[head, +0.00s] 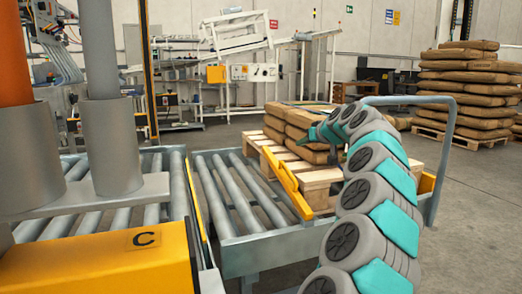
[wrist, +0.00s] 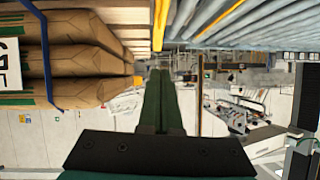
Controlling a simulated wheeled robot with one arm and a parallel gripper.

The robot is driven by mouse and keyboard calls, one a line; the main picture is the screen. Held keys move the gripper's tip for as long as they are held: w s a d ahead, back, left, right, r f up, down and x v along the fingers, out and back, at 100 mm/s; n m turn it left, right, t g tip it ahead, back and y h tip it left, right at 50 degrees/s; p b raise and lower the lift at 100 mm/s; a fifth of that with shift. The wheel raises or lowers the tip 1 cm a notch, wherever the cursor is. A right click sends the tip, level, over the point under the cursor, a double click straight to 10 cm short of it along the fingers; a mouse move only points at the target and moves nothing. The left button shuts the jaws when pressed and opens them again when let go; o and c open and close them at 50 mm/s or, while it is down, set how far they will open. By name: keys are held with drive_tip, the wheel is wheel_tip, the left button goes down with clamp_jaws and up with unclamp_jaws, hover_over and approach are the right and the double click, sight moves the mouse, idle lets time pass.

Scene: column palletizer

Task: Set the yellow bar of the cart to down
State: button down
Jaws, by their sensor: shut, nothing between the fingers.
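The cart (head: 270,245) is a low blue-grey frame with rollers and a tall handle on its right. Its yellow bar (head: 287,185) runs along the left edge of the loaded pallet, standing above the rollers. A yellow strip that looks like the same bar shows at the top of the wrist view (wrist: 160,22). My gripper (wrist: 165,75) points forward with its dark green fingers together and empty. In the head view its tip (head: 316,133) is over the brown sacks, apart from the yellow bar. My arm hides part of the pallet and cart.
Brown sacks (head: 307,125) lie on a wooden pallet (head: 317,180) on the cart; they show close on the left in the wrist view (wrist: 85,60). A roller conveyor (head: 150,215) adjoins at left. Another sack stack (head: 460,90) stands at back right. Floor at right is clear.

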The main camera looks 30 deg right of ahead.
drive_tip(key=p, duration=0.1)
hover_over(283, 170)
drive_tip(key=s, duration=0.4)
wheel_tip(283, 170, down, 4)
drive_tip(key=shift+w+a+f, duration=0.2)
drive_tip(key=shift+f, duration=0.5)
drive_tip(key=shift+w+a+f, duration=0.15)
drive_tip(key=shift+f, duration=0.55)
drive_tip(key=shift+w+a+f, duration=0.2)
drive_tip(key=shift+f, duration=0.5)
drive_tip(key=shift+p, duration=0.4)
drive_tip(key=shift+w+d+f+g+p, duration=0.25)
drive_tip(key=shift+d+f+g+p, duration=0.1)
drive_tip(key=shift+p, duration=0.15)
drive_tip(key=shift+w+f+g+p, duration=0.3)
drive_tip(key=shift+f+p, duration=0.15)
drive_tip(key=shift+f, duration=0.05)
drive_tip(key=shift+w+f+g+p, duration=0.25)
drive_tip(key=shift+f+p, duration=0.15)
drive_tip(key=shift+f, duration=0.1)
drive_tip(key=shift+w+f, duration=0.15)
drive_tip(key=shift+f, duration=0.2)
drive_tip(key=shift+w+d+f+y+b, duration=0.15)
drive_tip(key=shift+w+f+b, duration=0.1)
drive_tip(key=shift+f, duration=0.4)
drive_tip(key=shift+w+a+f+y+b, duration=0.1)
drive_tip(key=shift+w+f+y, duration=0.1)
drive_tip(key=shift+f, duration=0.4)
drive_tip(key=shift+s+d, duration=0.1)
drive_tip(key=shift+d, duration=0.1)
